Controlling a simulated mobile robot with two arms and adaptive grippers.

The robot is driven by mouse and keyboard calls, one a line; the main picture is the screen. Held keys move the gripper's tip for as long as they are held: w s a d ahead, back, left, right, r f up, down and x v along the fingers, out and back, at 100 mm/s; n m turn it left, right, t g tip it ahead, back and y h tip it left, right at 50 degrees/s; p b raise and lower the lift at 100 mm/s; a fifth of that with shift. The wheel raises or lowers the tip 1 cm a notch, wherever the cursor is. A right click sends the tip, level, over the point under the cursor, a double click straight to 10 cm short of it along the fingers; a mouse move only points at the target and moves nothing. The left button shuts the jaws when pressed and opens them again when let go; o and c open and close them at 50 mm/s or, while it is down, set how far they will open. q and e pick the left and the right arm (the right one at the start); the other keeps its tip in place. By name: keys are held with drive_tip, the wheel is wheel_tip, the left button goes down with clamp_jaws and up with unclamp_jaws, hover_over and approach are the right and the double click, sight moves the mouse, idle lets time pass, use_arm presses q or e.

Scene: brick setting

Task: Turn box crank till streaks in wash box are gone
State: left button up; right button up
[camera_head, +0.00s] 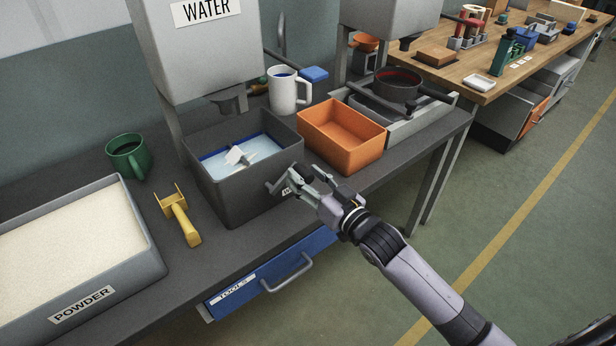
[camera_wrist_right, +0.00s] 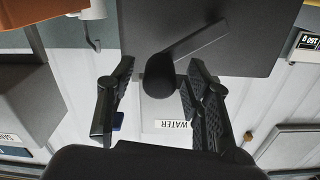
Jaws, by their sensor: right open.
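The dark grey wash box (camera_head: 230,196) stands on the bench under the water tank. Pale blue liquid (camera_head: 262,149) with a white and grey paddle-like piece (camera_head: 237,156) shows inside; I cannot make out distinct streaks. The crank (camera_head: 281,186) sticks out from the box's right-hand side. In the right wrist view the crank's dark arm and round grip (camera_wrist_right: 159,76) lie between the fingers, with gaps visible on the sides. My right gripper (camera_head: 308,176) is open around the crank grip; it also shows in the right wrist view (camera_wrist_right: 160,66). My left gripper is out of view.
An orange bin (camera_head: 352,157) stands close to the right of the wash box. A yellow scoop (camera_head: 183,222), green mug (camera_head: 127,158) and powder tray (camera_head: 151,262) are to the left. A white mug (camera_head: 284,96) stands behind. A blue drawer (camera_head: 262,277) with a handle is below the bench edge.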

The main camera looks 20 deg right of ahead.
clamp_jaws()
idle(0.5)
